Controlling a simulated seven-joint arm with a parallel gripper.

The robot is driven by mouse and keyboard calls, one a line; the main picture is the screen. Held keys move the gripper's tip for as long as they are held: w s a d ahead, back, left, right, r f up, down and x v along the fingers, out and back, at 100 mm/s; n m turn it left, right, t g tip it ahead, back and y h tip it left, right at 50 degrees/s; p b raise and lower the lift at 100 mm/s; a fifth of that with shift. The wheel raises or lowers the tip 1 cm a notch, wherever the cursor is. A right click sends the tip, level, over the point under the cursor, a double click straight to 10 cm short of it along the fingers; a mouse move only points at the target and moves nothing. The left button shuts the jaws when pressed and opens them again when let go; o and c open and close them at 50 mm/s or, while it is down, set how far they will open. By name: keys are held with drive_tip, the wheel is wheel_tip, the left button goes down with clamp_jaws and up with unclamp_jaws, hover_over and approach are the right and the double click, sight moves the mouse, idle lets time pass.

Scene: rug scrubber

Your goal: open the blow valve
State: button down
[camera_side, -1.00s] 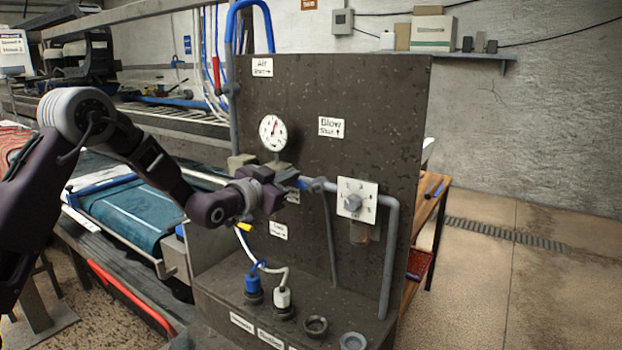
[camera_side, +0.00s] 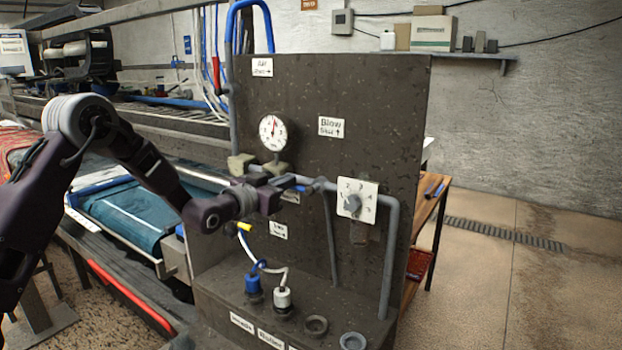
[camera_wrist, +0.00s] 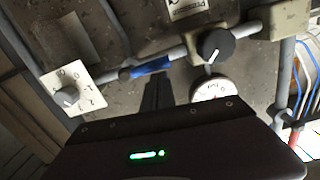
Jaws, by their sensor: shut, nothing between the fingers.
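The blow valve's blue lever (camera_side: 300,188) is on the grey pipe of the dark panel, partly hidden by my gripper in the side view. The wrist view shows the blue lever (camera_wrist: 151,66) lying roughly along the pipe. A "Blow Shut" label with an up arrow (camera_side: 331,127) is above it. My gripper (camera_side: 285,182) is shut and empty, in front of the panel just left of the lever. In the wrist view its dark fingertips (camera_wrist: 157,85) are together just below the lever. I cannot tell whether they touch it.
A round gauge (camera_side: 273,132) is above my gripper. A white-plated selector dial (camera_side: 356,199) is to the right. A black knob (camera_wrist: 215,44) is on the pipe nearby in the wrist view. Blue and white plugs (camera_side: 282,297) with a hose stand on the ledge below.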

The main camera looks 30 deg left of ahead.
drive_tip(key=s+r, duration=0.4)
drive_tip(key=s, duration=0.6)
drive_tip(key=shift+s+r, duration=0.2)
drive_tip(key=shift+s, duration=0.2)
drive_tip(key=s, duration=0.6)
drive_tip(key=shift+r, duration=0.15)
